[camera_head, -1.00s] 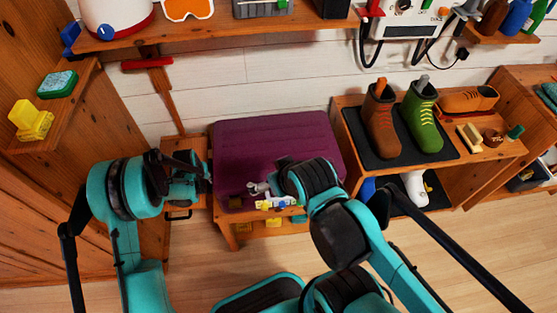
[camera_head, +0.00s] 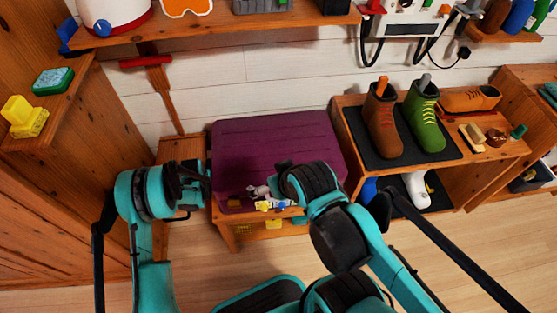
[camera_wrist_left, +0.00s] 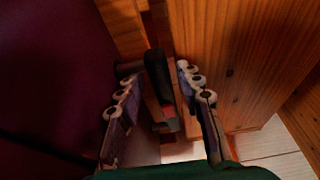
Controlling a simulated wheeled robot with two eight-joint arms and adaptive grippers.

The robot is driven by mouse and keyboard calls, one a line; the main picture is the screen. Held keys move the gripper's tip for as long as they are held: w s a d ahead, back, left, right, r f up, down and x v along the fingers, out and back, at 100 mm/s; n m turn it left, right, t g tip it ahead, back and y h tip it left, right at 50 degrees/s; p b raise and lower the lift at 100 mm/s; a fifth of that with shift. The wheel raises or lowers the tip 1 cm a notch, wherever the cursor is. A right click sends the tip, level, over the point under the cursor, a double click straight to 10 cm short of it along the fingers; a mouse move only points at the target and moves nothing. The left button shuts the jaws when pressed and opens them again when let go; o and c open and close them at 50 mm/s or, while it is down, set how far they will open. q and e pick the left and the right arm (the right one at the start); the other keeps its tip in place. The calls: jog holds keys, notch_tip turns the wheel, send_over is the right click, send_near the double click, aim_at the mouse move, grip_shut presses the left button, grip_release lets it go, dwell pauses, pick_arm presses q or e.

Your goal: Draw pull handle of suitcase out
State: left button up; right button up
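The purple suitcase (camera_head: 275,145) lies flat on a low wooden bench in the head view. Its dark side fills the left of the left wrist view (camera_wrist_left: 45,70). A dark bar, which looks like the pull handle (camera_wrist_left: 157,78), stands out beside the suitcase's left side. My left gripper (camera_wrist_left: 160,115) is open, with one finger on each side of the bar; contact cannot be told. In the head view my left gripper (camera_head: 200,180) is at the suitcase's left side, partly hidden by its wrist. My right gripper (camera_head: 262,193) is over the suitcase's front edge; its fingers are small and partly hidden.
A wooden cabinet (camera_head: 182,150) stands close to the left of the suitcase. A shoe rack (camera_head: 480,165) with boots stands at right. A wall shelf (camera_head: 220,28) runs above. The floor in front is bare.

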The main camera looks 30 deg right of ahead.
pick_arm(q)
grip_shut()
jog(key=shift+w+a, duration=0.9)
jog(key=shift+a, duration=1.85)
jog(key=shift+w+a, duration=0.9)
jog(key=shift+a, duration=1.85)
jog(key=shift+w+a, duration=0.9)
jog(key=shift+a, duration=1.85)
jog(key=shift+o, duration=0.6)
grip_release()
jog(key=shift+a, duration=0.15)
jog(key=p+v, duration=0.2)
jog(key=v, duration=0.4)
jog(key=shift+p, duration=0.35)
